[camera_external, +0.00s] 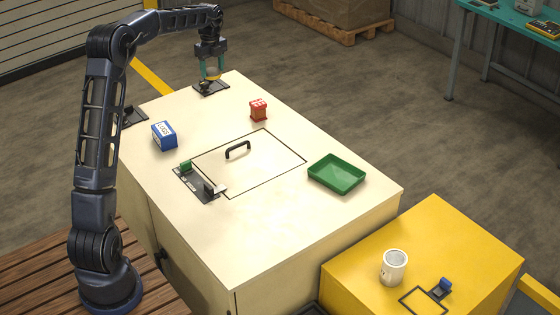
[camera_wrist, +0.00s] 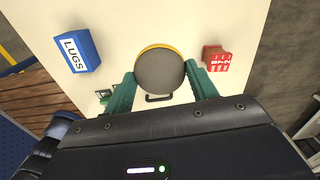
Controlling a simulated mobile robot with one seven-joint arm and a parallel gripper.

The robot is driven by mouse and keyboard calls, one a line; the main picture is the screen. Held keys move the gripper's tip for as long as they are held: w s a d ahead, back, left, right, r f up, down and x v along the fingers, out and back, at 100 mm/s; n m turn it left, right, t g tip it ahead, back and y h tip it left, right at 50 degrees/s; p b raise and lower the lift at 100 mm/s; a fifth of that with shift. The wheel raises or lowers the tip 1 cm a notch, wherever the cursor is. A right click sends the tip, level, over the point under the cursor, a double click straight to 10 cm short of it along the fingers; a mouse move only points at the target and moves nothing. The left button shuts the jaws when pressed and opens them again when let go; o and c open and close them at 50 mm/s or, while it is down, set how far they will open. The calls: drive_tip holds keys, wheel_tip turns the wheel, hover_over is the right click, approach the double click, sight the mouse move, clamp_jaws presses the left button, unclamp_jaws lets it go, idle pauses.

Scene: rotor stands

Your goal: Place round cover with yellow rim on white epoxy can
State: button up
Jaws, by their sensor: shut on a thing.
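The round cover with a yellow rim (camera_wrist: 160,73) shows in the wrist view as a grey disc with a yellow edge. My gripper (camera_wrist: 160,82) has its two green fingers closed on either side of it. In the external view my gripper (camera_external: 212,75) is at the far end of the cream cabinet, and the cover (camera_external: 212,76) is between its fingers, above a small dark stand (camera_external: 205,90). I cannot tell if the cover is clear of the stand. The white can (camera_external: 394,267) stands upright on the yellow cabinet at the lower right, far from my gripper.
On the cream cabinet top (camera_external: 265,225) are a blue LUGS box (camera_external: 164,135), a red box (camera_external: 258,110), a green tray (camera_external: 337,173), a black handle (camera_external: 238,149) and a dark fixture (camera_external: 200,184). A blue piece (camera_external: 445,285) is beside the can on the yellow cabinet (camera_external: 435,225).

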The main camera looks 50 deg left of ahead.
drive_tip(key=shift+r, duration=0.2)
drive_tip(key=shift+w+d, duration=0.1)
drive_tip(key=w+d+m, duration=0.3)
drive_tip(key=w+d, duration=0.2)
drive_tip(key=d, duration=0.9)
drive_tip(key=w+d+f+m, duration=0.1)
drive_tip(key=w+d+m, duration=0.3)
drive_tip(key=d, duration=1)
drive_tip(key=w+d+m, duration=0.2)
drive_tip(key=w+d, duration=0.4)
drive_tip(key=d, duration=0.9)
drive_tip(key=m, duration=1)
hover_over(395, 258)
wheel_tip(395, 258, down, 20)
drive_tip(key=shift+f, duration=0.15)
drive_tip(key=shift+f, duration=0.1)
